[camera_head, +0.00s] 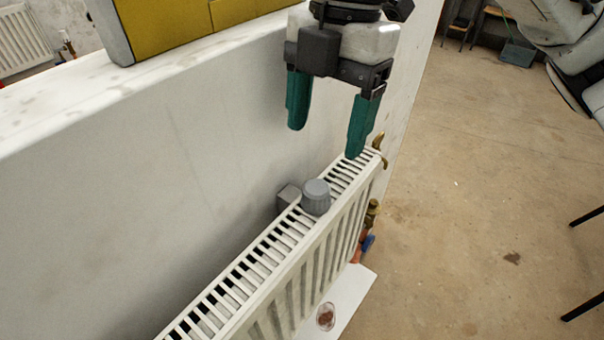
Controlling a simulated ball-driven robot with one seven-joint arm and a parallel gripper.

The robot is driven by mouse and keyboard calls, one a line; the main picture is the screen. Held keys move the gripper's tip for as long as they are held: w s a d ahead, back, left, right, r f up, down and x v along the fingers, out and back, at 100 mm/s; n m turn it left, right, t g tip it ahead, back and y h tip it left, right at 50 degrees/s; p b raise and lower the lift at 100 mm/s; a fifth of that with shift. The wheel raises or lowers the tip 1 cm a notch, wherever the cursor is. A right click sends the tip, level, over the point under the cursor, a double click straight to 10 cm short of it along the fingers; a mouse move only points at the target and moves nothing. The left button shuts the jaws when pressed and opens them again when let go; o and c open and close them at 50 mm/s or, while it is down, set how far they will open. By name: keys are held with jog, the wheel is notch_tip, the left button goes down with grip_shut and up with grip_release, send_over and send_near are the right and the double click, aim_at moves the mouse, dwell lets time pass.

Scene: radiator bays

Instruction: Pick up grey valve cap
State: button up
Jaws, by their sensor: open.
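The grey valve cap (316,197) is a short, ribbed, rounded cylinder. It sits upright on the slatted top of the white radiator (262,272). My gripper (327,138) has green fingers and is open, pointing down. It is above the cap and apart from it, with nothing between the fingers. The right fingertip shows close over the far end of the radiator's top.
A grey block (288,197) sits between the cap and the white wall (160,160). A yellow panelled object (190,25) stands on the wall's top. Brass fittings (379,150) stick out at the radiator's far end. Open concrete floor (470,190) lies right.

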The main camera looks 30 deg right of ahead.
aim_at(317, 186)
jog(key=f, duration=0.3)
jog(key=a+f, duration=0.1)
jog(key=f, duration=0.5)
jog(key=shift+s+a+f, duration=0.25)
jog(key=shift+s+f, duration=0.1)
jog(key=shift+f, duration=0.05)
jog(key=c, duration=1.2)
jog(key=shift+r, duration=0.1)
